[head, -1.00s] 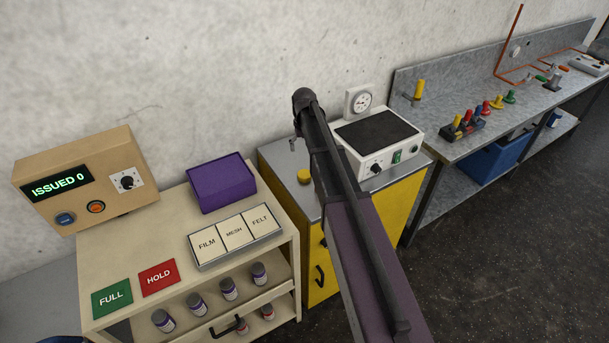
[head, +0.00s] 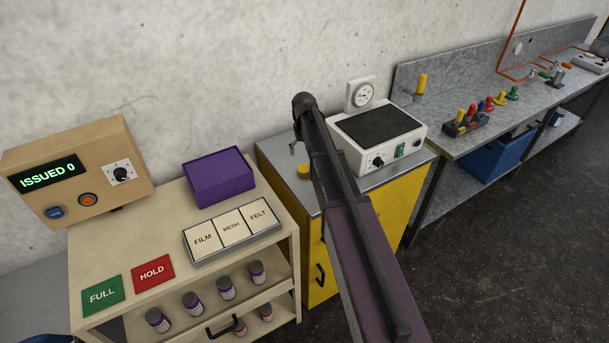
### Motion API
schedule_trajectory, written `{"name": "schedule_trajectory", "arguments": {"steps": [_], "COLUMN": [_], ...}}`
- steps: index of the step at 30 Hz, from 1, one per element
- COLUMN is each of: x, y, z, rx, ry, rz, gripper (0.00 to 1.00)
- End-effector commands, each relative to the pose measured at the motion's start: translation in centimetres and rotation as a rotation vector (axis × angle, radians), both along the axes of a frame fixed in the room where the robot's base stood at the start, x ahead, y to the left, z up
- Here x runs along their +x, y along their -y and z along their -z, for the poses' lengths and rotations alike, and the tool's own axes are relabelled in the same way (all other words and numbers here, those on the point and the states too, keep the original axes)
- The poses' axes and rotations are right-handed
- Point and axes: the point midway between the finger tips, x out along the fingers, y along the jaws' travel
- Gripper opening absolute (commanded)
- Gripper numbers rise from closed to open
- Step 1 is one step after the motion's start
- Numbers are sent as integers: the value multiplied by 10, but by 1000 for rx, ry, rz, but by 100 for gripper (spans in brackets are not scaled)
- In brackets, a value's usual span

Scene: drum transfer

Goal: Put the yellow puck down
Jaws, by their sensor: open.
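The yellow puck (head: 304,171) is a small, low round piece. It lies on the grey top of the yellow cabinet (head: 274,155), close to the left edge of my arm. My arm crosses the middle of the view and covers part of the cabinet top. Only a small grey tip of my gripper (head: 293,147) shows, just left of the arm and above the puck in the picture. The rest of it is hidden behind the arm. My gripper is open; a gap between tip and puck shows in the picture, but their depth is hard to tell.
A white device with a black top (head: 378,134) stands on the cabinet, right of my arm. At left, a beige cart (head: 85,245) carries a purple box (head: 218,178), a labelled tray (head: 266,231) and green and red cards. A grey bench (head: 470,150) stands at right.

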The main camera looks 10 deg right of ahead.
Motion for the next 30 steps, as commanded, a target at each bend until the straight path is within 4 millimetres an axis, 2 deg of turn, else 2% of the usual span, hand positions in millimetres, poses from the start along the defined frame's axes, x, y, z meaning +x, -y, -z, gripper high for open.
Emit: {"name": "schedule_trajectory", "arguments": {"steps": [3, 12, 30], "x": [0, 0, 1], "y": [0, 0, 0], "z": [14, 32, 36], "rx": [0, 0, 0], "ry": [0, 0, 0], "rz": [0, 0, 0], "gripper": [100, 100, 100]}}
